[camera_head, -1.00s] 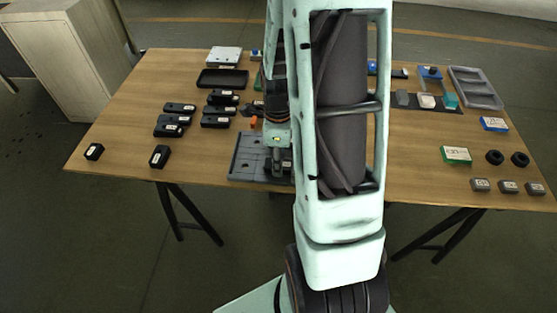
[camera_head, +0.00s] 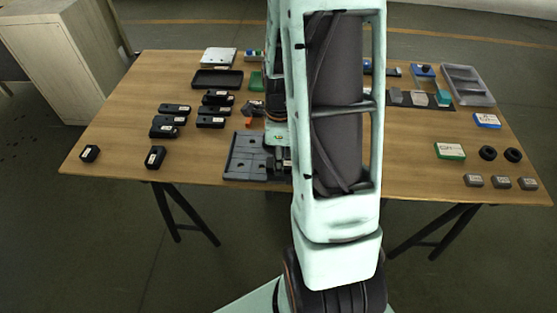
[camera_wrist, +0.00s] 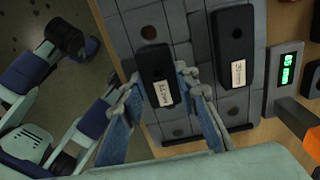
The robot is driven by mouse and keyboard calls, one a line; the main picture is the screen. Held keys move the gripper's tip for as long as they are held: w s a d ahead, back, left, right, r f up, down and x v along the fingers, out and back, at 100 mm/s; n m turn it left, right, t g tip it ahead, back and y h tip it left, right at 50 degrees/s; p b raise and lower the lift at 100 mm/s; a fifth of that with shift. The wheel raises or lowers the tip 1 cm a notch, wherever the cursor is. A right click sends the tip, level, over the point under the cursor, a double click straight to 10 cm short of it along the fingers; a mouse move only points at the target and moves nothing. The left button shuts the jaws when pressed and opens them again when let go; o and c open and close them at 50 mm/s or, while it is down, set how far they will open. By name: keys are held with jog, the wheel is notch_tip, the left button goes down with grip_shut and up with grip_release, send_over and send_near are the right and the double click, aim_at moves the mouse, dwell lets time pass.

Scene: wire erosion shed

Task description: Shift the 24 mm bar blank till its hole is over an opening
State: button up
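A grey plate with dark round openings (camera_wrist: 205,118) lies on the table; it also shows in the head view (camera_head: 241,157), partly behind my arm. Two black bar blanks with white labels lie over the plate in the wrist view: one (camera_wrist: 154,62) between my fingers, another (camera_wrist: 235,43) to its right. Each has a hole near its upper end. The labels are too blurred to tell which is 24 mm. My gripper (camera_wrist: 160,76) has its blue-padded fingers against both sides of the first bar blank. Whether that blank's hole sits over an opening cannot be told.
Several black bars (camera_head: 163,131) lie to the left of the plate, with a black tray (camera_head: 217,79) behind. A small device with a green display (camera_wrist: 288,66) stands beside the plate, near an orange piece (camera_wrist: 297,117). Boxes, rings and a grey tray (camera_head: 468,84) are on the right.

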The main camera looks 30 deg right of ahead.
jog(key=o, duration=0.5)
jog(key=shift+o, duration=0.2)
jog(key=shift+r, duration=0.1)
notch_tip(320, 180, up, 12)
dwell(0.5)
